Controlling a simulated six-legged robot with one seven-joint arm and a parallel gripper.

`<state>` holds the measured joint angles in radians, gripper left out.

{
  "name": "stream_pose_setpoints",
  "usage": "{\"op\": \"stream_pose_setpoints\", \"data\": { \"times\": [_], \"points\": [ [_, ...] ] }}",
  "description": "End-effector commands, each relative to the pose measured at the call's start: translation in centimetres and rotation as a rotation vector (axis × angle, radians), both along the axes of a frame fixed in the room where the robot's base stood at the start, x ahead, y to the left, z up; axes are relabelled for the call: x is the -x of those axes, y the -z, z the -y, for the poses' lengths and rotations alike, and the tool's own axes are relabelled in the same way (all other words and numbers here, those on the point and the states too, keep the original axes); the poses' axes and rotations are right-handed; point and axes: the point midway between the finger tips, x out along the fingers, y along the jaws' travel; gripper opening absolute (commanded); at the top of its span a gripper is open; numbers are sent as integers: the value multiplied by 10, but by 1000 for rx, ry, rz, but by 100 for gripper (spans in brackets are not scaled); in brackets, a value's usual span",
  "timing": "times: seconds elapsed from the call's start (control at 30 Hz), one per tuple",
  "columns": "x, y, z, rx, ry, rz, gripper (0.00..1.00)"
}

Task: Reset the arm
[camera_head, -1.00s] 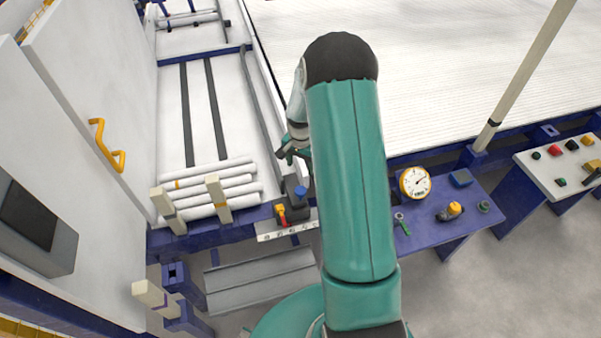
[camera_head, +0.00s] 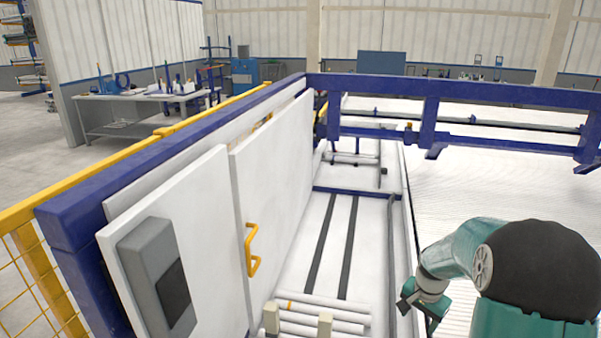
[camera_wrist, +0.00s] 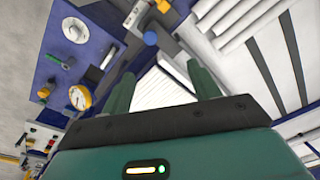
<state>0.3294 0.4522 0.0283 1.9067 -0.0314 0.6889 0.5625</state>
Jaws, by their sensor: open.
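My gripper (camera_head: 425,305) hangs at the end of my teal arm at the lower right of the head view, beside the rail along the white bed. In the wrist view its two teal fingers (camera_wrist: 161,80) are apart with nothing between them. White pipes (camera_head: 322,314) lie side by side at the near end of the bed, left of my gripper and apart from it. The pipes (camera_wrist: 240,22) also show at the top of the wrist view.
A white panel with a yellow handle (camera_head: 251,249) and a grey box (camera_head: 158,275) stands at left. A blue beam (camera_head: 470,92) crosses behind the bed. In the wrist view a blue table (camera_wrist: 75,55) carries a dial gauge (camera_wrist: 79,97) and small parts.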

Motion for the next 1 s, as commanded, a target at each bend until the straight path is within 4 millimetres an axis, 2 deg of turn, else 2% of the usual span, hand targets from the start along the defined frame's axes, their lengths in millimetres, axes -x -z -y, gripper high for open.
{"op": "stream_pose_setpoints", "data": {
  "times": [0.03,0.2,0.5,0.6,0.8,1.0],
  "points": [
    [5,-24,-11,11,-40,23,61],
    [29,-85,-42,41,-172,77,61],
    [92,-167,-95,97,-401,175,61],
    [117,-187,-110,117,-474,209,61],
    [170,-214,-136,156,-625,276,61],
    [217,-226,-155,194,-759,339,61]
  ]
}}
